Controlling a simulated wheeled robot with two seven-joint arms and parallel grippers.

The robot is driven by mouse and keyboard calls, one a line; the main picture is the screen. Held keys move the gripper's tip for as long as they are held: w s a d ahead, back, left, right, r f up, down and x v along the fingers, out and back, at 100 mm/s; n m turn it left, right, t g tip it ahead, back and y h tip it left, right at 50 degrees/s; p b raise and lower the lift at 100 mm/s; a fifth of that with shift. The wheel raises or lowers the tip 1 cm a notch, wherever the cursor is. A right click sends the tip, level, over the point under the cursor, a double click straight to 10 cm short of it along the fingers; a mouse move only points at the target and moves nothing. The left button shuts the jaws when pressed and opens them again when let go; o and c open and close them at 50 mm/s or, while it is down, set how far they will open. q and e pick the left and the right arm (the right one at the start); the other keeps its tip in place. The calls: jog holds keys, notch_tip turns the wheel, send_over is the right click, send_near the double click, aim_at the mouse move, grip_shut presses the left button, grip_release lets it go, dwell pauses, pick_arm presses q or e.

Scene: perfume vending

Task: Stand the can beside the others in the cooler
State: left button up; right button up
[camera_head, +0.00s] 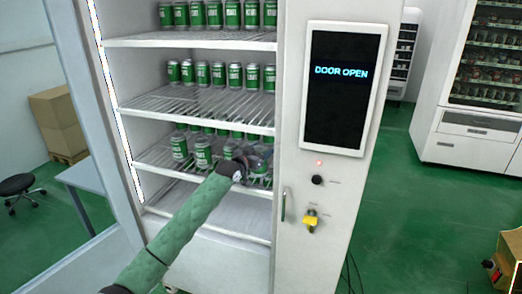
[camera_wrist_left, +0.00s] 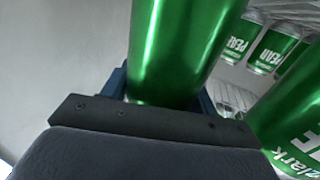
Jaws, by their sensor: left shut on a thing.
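My left gripper (camera_head: 254,162) reaches into the open cooler (camera_head: 190,232) at the right end of the third shelf from the top. In the left wrist view it is shut on a green can (camera_wrist_left: 178,50), which looks close to upright between the jaws. In the head view the gripper mostly hides this can. Other green cans stand on the same shelf to its left, such as a front can (camera_head: 203,153). The left wrist view shows neighbouring cans (camera_wrist_left: 238,40) and a large, near can (camera_wrist_left: 295,115) at the right. My right gripper is not in view.
The upper shelves (camera_head: 190,42) hold rows of green cans at the back. The cooler's right panel (camera_head: 290,160) stands close beside my gripper, with a screen (camera_head: 338,90) reading DOOR OPEN. The bottom shelf (camera_head: 225,212) looks empty.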

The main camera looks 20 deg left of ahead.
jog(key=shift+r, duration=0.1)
pick_arm(q)
jog(key=o, duration=1.3)
jog(key=shift+o, duration=0.2)
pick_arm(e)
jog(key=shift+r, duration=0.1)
pick_arm(q)
jog(key=shift+r, duration=0.1)
jog(key=shift+s+a+f, duration=0.2)
jog(key=shift+s, duration=0.15)
jog(key=b+v, duration=0.3)
jog(key=v, duration=0.8)
jog(key=shift+r+b, duration=0.2)
jog(key=shift+b, duration=0.1)
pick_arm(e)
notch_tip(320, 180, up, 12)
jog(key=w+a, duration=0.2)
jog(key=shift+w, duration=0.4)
pick_arm(q)
jog(key=shift+s, duration=0.15)
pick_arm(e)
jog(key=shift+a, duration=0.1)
